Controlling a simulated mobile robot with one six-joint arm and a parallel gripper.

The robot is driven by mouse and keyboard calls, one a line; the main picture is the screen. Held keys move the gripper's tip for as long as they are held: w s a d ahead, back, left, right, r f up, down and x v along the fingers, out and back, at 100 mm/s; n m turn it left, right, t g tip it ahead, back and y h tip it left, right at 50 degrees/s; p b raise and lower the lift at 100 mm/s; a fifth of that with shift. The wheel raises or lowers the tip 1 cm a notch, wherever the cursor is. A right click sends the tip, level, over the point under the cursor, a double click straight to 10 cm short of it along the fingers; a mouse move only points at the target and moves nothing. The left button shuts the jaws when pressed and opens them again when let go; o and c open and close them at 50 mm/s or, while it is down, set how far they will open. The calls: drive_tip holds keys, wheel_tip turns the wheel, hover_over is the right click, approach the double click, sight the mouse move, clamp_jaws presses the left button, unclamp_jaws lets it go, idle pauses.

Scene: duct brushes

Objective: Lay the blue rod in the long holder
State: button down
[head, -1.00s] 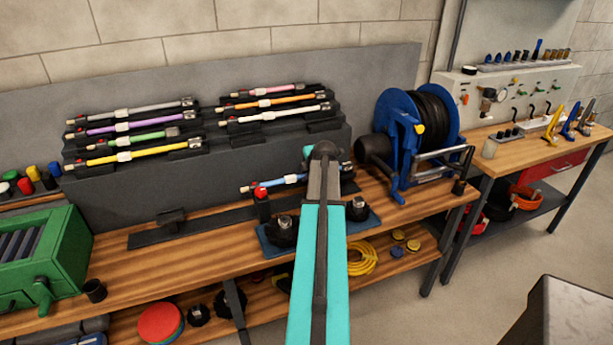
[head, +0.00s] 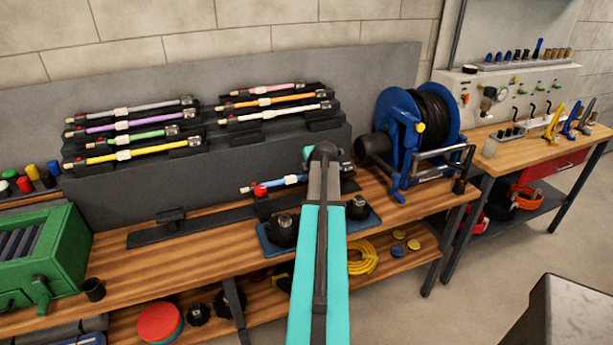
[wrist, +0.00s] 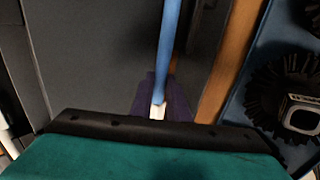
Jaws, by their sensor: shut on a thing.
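The blue rod (head: 290,180), with a white collar and a red knob near its left end, is held roughly level above the right part of the bench. My arm covers its middle in the head view. The blue shaft (wrist: 169,40) also shows in the wrist view, running up from a white collar. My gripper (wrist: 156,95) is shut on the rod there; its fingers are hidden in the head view. The long holder (head: 215,219) is a dark strip on the bench with a raised cradle at left. The rod's left end is over its right part; contact cannot be told.
A stepped dark rack (head: 230,150) behind holds several coloured rods. A blue tray (head: 268,245) with black brushes stands in front of the holder's right part. A blue hose reel (head: 400,130) is at right, a green machine (head: 45,260) at left.

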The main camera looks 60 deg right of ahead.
drive_tip(key=shift+f+b, duration=0.55)
drive_tip(key=shift+f, duration=0.1)
drive_tip(key=c, duration=1.6)
unclamp_jaws()
drive_tip(key=shift+b+v, duration=1.55)
drive_tip(key=shift+v, duration=5.35)
drive_tip(key=shift+r, duration=0.15)
